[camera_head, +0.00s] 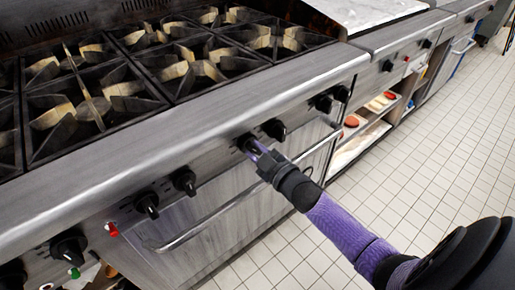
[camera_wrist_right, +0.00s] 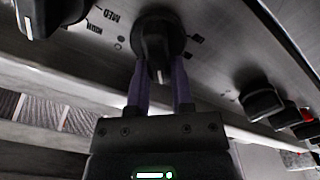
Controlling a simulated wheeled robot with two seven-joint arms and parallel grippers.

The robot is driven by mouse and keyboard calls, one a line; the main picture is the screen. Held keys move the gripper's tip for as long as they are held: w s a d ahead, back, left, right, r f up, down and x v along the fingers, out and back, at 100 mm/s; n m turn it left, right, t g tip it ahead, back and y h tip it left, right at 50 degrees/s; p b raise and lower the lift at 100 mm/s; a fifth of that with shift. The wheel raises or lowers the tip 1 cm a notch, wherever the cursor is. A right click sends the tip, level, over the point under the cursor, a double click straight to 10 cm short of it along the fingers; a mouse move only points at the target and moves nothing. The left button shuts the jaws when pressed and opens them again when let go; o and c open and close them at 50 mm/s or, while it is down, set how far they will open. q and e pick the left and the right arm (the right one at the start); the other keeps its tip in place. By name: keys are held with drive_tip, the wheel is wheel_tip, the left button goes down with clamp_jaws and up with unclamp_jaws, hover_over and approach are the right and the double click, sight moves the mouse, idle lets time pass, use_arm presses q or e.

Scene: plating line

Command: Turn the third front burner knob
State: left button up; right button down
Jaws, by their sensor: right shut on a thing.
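A row of black burner knobs runs along the front panel of the steel range (camera_head: 180,125). The third knob right of the red indicator (camera_head: 246,141) is at my right gripper (camera_head: 252,148), whose purple fingers are shut on it. In the right wrist view the held black knob (camera_wrist_right: 160,42) sits between the two purple fingers of the gripper (camera_wrist_right: 160,80), one on each side. The gripper partly hides this knob in the head view. My left gripper is not in view.
Neighbouring knobs are close by: one to the right (camera_head: 274,129) and one to the left (camera_head: 184,180). The oven door handle (camera_head: 215,215) runs below the panel. Black grates (camera_head: 90,100) cover the top. The tiled floor (camera_head: 420,165) in front is clear.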

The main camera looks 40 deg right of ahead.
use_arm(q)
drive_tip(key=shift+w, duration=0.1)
use_arm(e)
drive_tip(key=shift+f+n, duration=0.1)
drive_tip(key=shift+n, duration=0.4)
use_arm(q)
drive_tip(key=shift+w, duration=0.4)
use_arm(e)
drive_tip(key=c, duration=0.5)
unclamp_jaws()
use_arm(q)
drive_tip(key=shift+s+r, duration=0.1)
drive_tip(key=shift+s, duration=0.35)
